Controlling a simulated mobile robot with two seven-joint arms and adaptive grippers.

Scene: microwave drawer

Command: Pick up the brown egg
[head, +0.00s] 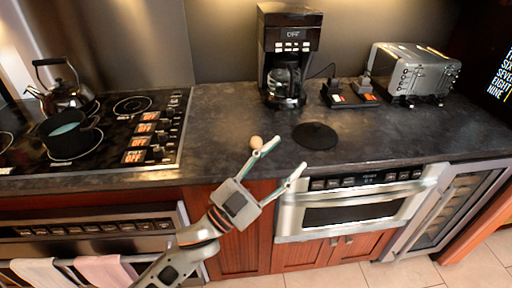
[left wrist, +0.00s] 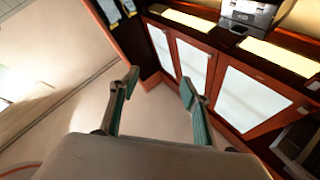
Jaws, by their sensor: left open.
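The brown egg (head: 256,142) is a small tan oval on the dark countertop, close to the counter's front edge in the head view. My left gripper (head: 286,160) is open and empty. In the head view its one fingertip appears just right of the egg, and the other finger is farther right, over the counter front; whether it touches the egg cannot be told. In the left wrist view the open fingers (left wrist: 152,88) point toward floor and cabinets, with nothing between them. The egg does not show there. My right gripper is not in view.
A round black mat (head: 315,135) lies right of the egg. A coffee maker (head: 288,50), a toaster (head: 412,72) and a black stand (head: 350,94) are behind. A cooktop (head: 110,130) with a kettle (head: 66,92) and pot (head: 70,135) is left. A microwave drawer (head: 357,213) is below.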

